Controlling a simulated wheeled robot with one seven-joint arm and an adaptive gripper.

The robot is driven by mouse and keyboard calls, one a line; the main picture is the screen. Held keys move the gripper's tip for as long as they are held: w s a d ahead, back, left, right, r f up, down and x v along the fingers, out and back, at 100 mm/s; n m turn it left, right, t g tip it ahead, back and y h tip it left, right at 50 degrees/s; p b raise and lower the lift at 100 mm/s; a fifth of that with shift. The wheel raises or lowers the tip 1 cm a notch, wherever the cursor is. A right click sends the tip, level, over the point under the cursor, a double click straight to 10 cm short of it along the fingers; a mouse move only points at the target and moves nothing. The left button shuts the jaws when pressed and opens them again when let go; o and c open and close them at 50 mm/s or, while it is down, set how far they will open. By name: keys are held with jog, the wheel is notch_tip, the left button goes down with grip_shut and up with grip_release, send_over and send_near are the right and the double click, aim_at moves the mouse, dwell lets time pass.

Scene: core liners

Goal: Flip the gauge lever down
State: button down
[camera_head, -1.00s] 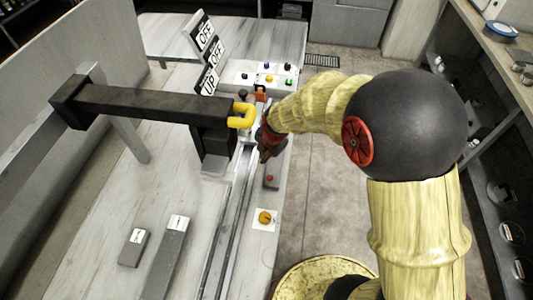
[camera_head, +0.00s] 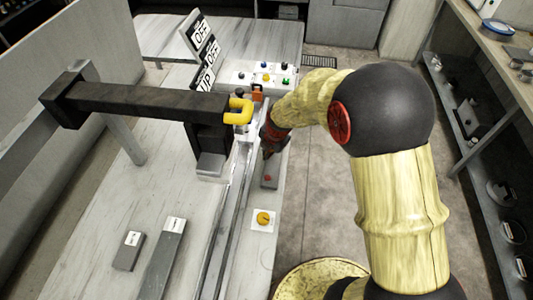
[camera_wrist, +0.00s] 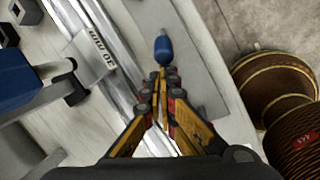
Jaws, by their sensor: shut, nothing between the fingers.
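My gripper (camera_head: 268,153) points down over the right edge of the bench beside the metal rail. In the wrist view its fingers (camera_wrist: 161,75) meet at the tips and hold nothing. A blue rounded knob (camera_wrist: 163,49) shows just beyond the tips, over a grey strip; I cannot tell if the tips touch it. It may be the gauge lever's end, but its stem and pivot are not clear. In the head view, a grey block with a red spot (camera_head: 268,178) lies just below my gripper. The gauge lever is not plainly identifiable there.
The metal rail (camera_head: 229,220) runs along the bench, with a "30 mm" tag (camera_wrist: 99,52) on it. A yellow knob (camera_head: 263,218) stands nearer, and a button panel (camera_head: 240,77) farther back.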

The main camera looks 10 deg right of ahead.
jog(key=shift+w+d+r, duration=0.1)
jog(key=shift+w+r, duration=0.05)
